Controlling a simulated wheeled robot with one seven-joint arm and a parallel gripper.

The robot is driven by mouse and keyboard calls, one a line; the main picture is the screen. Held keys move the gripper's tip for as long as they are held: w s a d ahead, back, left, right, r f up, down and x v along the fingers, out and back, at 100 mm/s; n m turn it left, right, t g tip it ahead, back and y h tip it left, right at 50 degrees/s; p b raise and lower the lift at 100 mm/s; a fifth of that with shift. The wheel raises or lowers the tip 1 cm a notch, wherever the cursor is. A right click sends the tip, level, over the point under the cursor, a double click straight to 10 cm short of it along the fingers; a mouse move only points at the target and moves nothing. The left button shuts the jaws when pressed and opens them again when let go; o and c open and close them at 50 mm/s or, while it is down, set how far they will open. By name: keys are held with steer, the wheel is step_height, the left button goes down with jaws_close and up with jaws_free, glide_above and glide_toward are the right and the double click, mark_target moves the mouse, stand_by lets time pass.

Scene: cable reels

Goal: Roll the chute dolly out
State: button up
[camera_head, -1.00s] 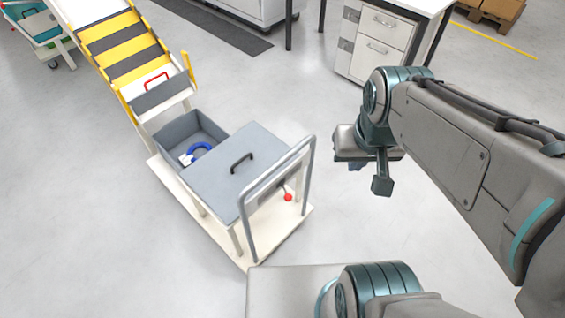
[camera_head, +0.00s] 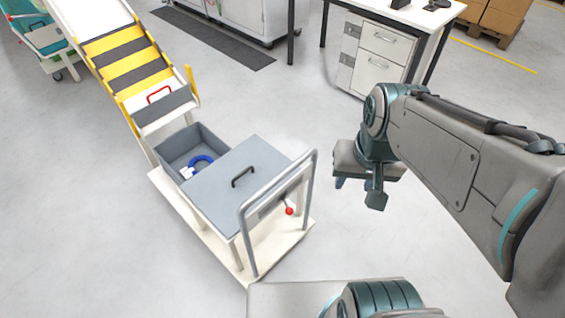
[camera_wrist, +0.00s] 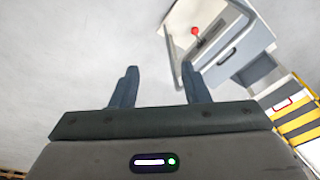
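The chute dolly (camera_head: 185,203) is a low cream platform at the foot of a yellow-and-grey striped chute (camera_head: 125,62). It carries a grey open bin (camera_head: 207,133) with a blue ring-shaped item (camera_head: 202,161) inside, a grey lid with a black handle (camera_head: 243,177), and a grey tubular push handle (camera_head: 278,196). A red-knobbed lever (camera_head: 289,211) sits low behind the push handle; the knob also shows in the wrist view (camera_wrist: 194,30). My gripper (camera_head: 357,184) hangs to the right of the push handle, apart from it. In the wrist view its two fingers (camera_wrist: 160,88) are spread with nothing between them.
A desk with drawers (camera_head: 372,55) stands at the back right and a grey cabinet (camera_head: 243,18) at the back. A dark mat (camera_head: 215,38) lies before the cabinet. A teal cart (camera_head: 45,40) is at the far left.

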steer(key=a+f+m+g+y+b, duration=0.4)
steer(key=f+m+b, duration=0.2)
steer(key=f+m, duration=0.5)
steer(key=m+t+y+b, duration=1)
steer(key=m+y+b, duration=0.4)
steer(key=m, duration=1.3)
glide_toward(282, 173)
steer(key=b+x, duration=0.1)
steer(key=x, duration=0.2)
steer(key=b+x, duration=0.1)
steer(key=x, duration=0.2)
steer(key=f+b+x, duration=0.1)
steer(key=x, duration=0.3)
steer(key=shift+a, duration=0.2)
jaws_close()
steer(key=shift+d, duration=0.15)
